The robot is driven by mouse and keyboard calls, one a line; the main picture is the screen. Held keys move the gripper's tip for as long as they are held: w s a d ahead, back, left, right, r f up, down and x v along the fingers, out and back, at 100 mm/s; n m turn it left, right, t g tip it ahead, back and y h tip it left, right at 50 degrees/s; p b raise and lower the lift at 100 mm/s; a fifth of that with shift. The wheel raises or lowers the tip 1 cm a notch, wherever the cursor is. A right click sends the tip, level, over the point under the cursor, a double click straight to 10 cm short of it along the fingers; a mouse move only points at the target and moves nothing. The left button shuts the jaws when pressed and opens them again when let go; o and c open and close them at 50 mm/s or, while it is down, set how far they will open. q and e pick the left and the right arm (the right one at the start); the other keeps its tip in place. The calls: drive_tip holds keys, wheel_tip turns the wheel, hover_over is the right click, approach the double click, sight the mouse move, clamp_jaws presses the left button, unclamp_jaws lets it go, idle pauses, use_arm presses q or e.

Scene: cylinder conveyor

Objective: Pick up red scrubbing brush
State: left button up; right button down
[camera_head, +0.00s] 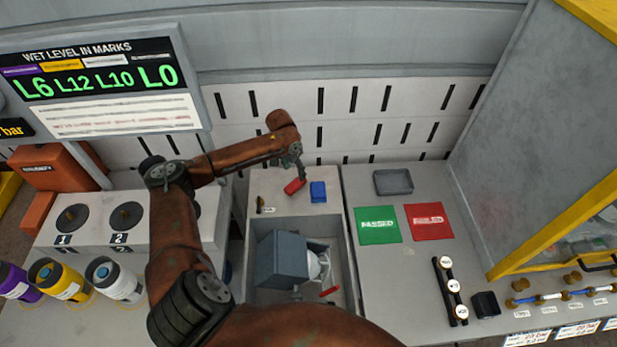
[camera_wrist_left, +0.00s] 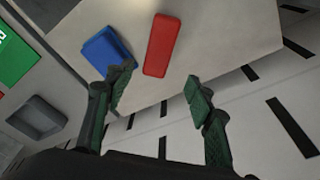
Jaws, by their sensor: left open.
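The red scrubbing brush (camera_head: 293,186) is a small red block on the pale ledge behind the sunken basin. In the left wrist view the red brush (camera_wrist_left: 162,45) lies just beyond the fingertips, roughly in line with the gap between them. A blue block (camera_head: 318,191) sits right beside it in the head view; in the wrist view the blue block (camera_wrist_left: 105,52) is left of the brush. My left gripper (camera_head: 301,173) hangs above the ledge close to the brush. In the wrist view its fingers (camera_wrist_left: 160,88) are apart with nothing between them. My right gripper is not in view.
A slotted wall (camera_head: 335,140) stands close behind the ledge. The basin holds a grey box (camera_head: 281,259). To the right are a grey tray (camera_head: 393,182), a green mat (camera_head: 377,225) and a red mat (camera_head: 430,222). The counter around the mats has bare room.

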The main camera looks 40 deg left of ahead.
sight(295, 184)
use_arm(q)
drive_tip(key=f, duration=0.3)
drive_tip(key=shift+s+d+f+g, duration=0.1)
drive_tip(key=shift+s+f+g, duration=0.05)
drive_tip(key=shift+s+g, duration=0.25)
drive_tip(key=shift+s, duration=0.35)
drive_tip(key=shift+s+d+f, duration=0.1)
drive_tip(key=shift+s, duration=0.1)
drive_tip(key=f, duration=0.1)
drive_tip(key=w+f, duration=0.1)
drive_tip(key=f+b, duration=0.1)
drive_tip(key=shift+w+d, duration=0.15)
drive_tip(key=shift+w, duration=0.1)
drive_tip(key=shift+w+f, duration=0.15)
drive_tip(key=shift+f, duration=0.6)
drive_tip(key=shift+s+f, duration=0.2)
drive_tip(key=shift+f, duration=0.1)
drive_tip(key=shift+w, duration=0.1)
drive_tip(key=shift+c, duration=0.2)
drive_tip(key=c, duration=0.8)
clamp_jaws()
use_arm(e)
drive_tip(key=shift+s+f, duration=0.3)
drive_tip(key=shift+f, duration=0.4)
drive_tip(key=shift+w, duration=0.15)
